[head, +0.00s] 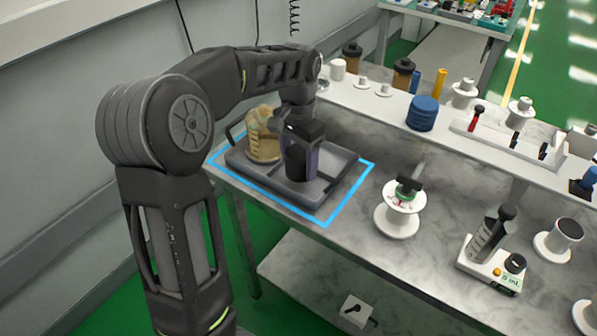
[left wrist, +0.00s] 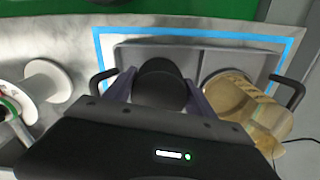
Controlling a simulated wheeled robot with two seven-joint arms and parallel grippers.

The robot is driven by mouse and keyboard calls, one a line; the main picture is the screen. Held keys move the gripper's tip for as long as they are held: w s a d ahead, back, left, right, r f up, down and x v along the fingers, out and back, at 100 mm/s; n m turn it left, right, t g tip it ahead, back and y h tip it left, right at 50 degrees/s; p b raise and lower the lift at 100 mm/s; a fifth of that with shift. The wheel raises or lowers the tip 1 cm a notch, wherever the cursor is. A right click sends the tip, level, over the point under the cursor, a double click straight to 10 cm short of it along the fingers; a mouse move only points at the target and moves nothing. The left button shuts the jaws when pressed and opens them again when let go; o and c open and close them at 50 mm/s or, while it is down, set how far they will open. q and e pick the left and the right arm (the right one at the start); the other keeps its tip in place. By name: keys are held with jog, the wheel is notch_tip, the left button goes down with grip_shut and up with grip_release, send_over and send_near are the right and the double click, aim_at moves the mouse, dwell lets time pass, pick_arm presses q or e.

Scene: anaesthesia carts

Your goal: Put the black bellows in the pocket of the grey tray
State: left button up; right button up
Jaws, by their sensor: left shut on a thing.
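The grey tray (head: 333,180) lies inside a blue outline on the bench, and it also shows in the left wrist view (left wrist: 209,53). My left gripper (head: 300,165) points down over the tray, its fingers shut on the black bellows (left wrist: 160,84). In the head view the bellows (head: 299,170) is a dark upright shape between the fingers. Whether its base touches the tray floor is hidden. A clear amber dome (head: 263,137) stands in the tray to the left of the gripper; it shows in the left wrist view (left wrist: 249,105) to the right. My right gripper is not in view.
A white spool-like stand (head: 398,212) with a gauge is right of the tray. Bare bench lies between the tray and the white stand.

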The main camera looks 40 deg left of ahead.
aim_at(298, 173)
pick_arm(q)
jog(key=shift+f, duration=1.9)
jog(key=shift+f, duration=0.2)
jog(key=o, duration=1.5)
jog(key=shift+c, duration=0.2)
jog(key=shift+r, duration=0.2)
notch_tip(298, 173, up, 12)
jog(key=shift+r+p, duration=0.1)
jog(key=shift+p, duration=0.55)
